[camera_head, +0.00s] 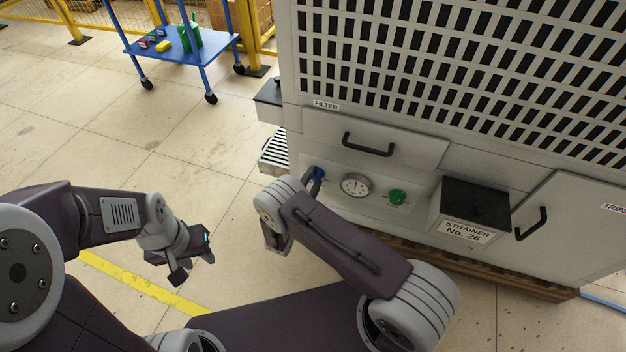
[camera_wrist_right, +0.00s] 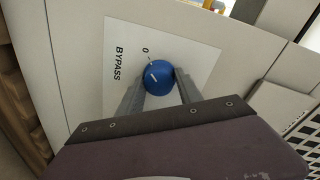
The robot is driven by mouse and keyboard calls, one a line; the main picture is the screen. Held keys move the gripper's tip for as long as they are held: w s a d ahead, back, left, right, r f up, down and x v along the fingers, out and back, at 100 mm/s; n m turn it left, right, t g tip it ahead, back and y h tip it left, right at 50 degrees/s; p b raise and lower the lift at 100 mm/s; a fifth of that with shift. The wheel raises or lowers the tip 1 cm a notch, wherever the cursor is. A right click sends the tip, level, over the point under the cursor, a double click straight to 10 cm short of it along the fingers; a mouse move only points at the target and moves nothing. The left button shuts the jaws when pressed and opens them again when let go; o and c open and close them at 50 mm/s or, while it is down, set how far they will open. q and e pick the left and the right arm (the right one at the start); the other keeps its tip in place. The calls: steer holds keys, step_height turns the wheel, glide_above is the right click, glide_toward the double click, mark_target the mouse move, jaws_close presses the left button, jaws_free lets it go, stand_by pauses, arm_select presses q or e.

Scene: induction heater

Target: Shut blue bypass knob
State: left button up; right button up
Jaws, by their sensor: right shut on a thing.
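The blue bypass knob (camera_wrist_right: 157,76) is on a white plate (camera_wrist_right: 190,45) marked "BYPASS" and "0". It has a short white line on its face; the line does not clearly point at the 0 mark. My right gripper (camera_wrist_right: 158,84) is shut on the knob, one finger on each side. In the head view, the knob (camera_head: 318,174) shows just beyond my right wrist, and the right fingers are mostly hidden. My left gripper (camera_head: 191,264) is open and empty above the floor, well left of the machine.
Right of the knob are a dial gauge (camera_head: 355,186), a green knob (camera_head: 397,197) and a black-topped strainer box (camera_head: 472,204). A handled filter drawer (camera_head: 400,144) is above. A blue cart (camera_head: 176,46) stands at the back left. The floor between is clear.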

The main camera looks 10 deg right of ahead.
steer(key=shift+w+r, duration=0.1)
steer(key=o, duration=1.1)
steer(key=shift+o, duration=1.2)
steer(key=shift+s+a, duration=0.25)
steer(key=shift+s, duration=0.05)
steer(key=p+v, duration=0.2)
steer(key=v, duration=0.6)
steer(key=shift+p, duration=0.4)
